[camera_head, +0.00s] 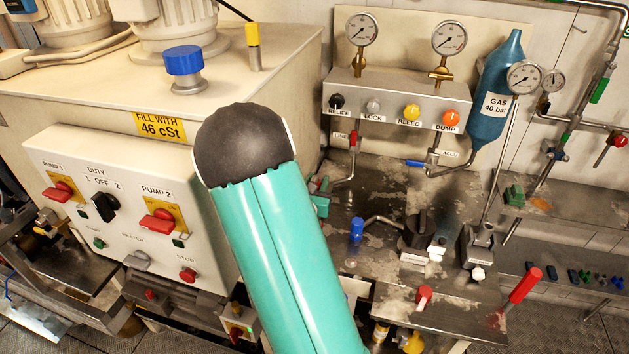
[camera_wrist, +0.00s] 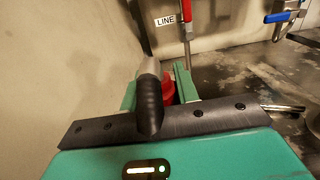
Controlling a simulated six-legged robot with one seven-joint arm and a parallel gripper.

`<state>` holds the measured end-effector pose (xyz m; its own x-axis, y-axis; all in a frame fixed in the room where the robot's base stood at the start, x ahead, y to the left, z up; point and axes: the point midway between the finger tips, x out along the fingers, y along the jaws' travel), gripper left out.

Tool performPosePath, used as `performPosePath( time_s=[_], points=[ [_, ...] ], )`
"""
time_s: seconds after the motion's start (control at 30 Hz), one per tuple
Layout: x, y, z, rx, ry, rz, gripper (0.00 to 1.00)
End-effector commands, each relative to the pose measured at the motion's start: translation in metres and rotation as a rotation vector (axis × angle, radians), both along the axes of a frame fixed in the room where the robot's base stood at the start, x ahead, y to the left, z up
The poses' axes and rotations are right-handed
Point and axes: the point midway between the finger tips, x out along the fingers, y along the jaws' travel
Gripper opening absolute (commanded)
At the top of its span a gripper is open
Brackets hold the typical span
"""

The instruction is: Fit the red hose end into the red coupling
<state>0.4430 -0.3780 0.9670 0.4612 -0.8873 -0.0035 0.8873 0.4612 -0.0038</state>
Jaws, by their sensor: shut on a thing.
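My gripper (camera_wrist: 163,88) shows in the wrist view with its green fingers closed around a red piece (camera_wrist: 168,90), which looks like the red hose end. A dark ribbed hose (camera_wrist: 150,105) with a pale grey upper part stands in front of it and hides part of the grip. In the head view my gripper (camera_head: 321,197) is mostly behind my own arm, beside the tank's right side and below the LINE valve.
A red-handled LINE valve (camera_head: 353,139) with a bent pipe is close above my gripper; its handle (camera_wrist: 186,10) also shows in the wrist view. The tank wall (camera_wrist: 65,60) is close on the left. A blue-capped fitting (camera_head: 356,229) and a black knob (camera_head: 417,230) stand on the bench to the right.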

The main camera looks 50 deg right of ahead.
Motion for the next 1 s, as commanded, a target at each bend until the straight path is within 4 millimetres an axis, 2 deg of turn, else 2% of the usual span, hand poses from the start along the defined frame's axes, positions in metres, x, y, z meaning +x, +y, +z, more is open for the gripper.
performPosePath(
  time_s=[0.27, 0.8, 1.0],
  points=[
    [-0.004, 0.0, -0.002, -0.001, 0.0, -0.001, 0.03],
    [-0.003, 0.0, -0.047, 0.0, 0.001, -0.001, 0.03],
    [-0.001, 0.0, -0.056, -0.001, 0.0, -0.001, 0.03]
  ],
)
